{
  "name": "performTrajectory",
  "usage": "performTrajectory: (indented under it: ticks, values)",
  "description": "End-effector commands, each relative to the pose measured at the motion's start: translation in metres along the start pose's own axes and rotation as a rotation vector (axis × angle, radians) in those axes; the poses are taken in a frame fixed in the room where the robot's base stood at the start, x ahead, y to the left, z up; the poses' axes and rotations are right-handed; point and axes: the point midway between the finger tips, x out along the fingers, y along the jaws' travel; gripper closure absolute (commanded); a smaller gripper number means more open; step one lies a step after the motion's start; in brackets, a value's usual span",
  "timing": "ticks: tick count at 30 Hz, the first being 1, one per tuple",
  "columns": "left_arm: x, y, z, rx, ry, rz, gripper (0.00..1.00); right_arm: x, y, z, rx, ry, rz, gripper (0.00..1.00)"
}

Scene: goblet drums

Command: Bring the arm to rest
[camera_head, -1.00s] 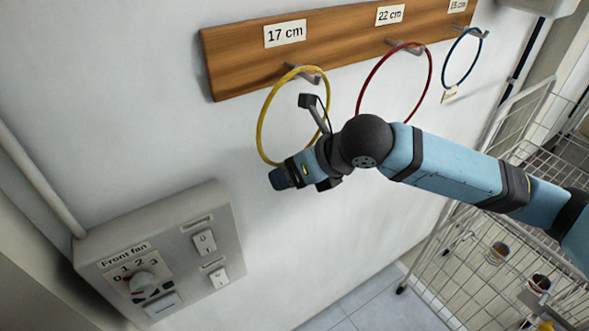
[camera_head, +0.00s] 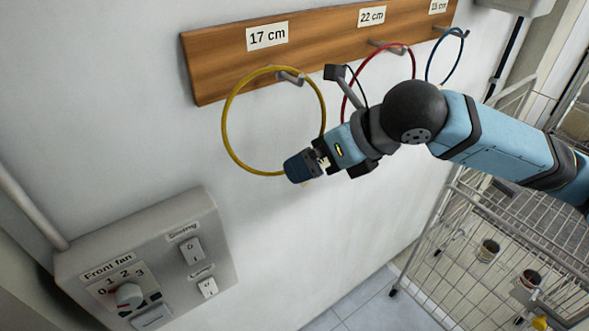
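My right arm comes in from the right, and its gripper (camera_head: 303,167) is in front of the lower right part of the yellow ring (camera_head: 226,103). Its dark blue end overlaps the ring in the picture. Whether it touches the ring, and whether its fingers are open or shut, I cannot tell. The yellow ring hangs on a hook under the 17 cm label (camera_head: 267,36). My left gripper is not in view.
A red ring (camera_head: 398,44), partly behind my arm, and a blue ring (camera_head: 429,66) hang on the wooden board (camera_head: 222,68). A control box (camera_head: 213,245) is on the wall at lower left. A wire cart (camera_head: 447,217) stands at right, below my arm.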

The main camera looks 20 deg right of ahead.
Motion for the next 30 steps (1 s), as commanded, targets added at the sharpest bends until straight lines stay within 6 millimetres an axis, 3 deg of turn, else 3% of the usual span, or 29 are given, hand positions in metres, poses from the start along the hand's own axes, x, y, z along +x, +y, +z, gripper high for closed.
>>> performTrajectory:
  ticks: [6, 15, 20, 26, 30]
  values:
    - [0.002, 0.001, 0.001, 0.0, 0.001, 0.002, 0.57, -0.034, -0.001, 0.0, 0.0, -0.002, -0.003, 0.0]
    - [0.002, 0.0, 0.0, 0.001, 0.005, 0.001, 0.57, -0.041, 0.001, 0.0, 0.023, -0.004, 0.008, 0.0]
    - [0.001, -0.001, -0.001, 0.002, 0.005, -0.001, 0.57, -0.014, 0.004, 0.0, 0.222, -0.045, 0.07, 0.0]
    - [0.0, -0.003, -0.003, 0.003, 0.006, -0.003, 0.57, 0.041, 0.004, -0.008, 0.71, -0.125, 0.203, 0.0]
    - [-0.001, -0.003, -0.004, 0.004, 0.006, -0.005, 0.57, 0.078, -0.002, -0.023, 1.078, -0.17, 0.287, 0.0]
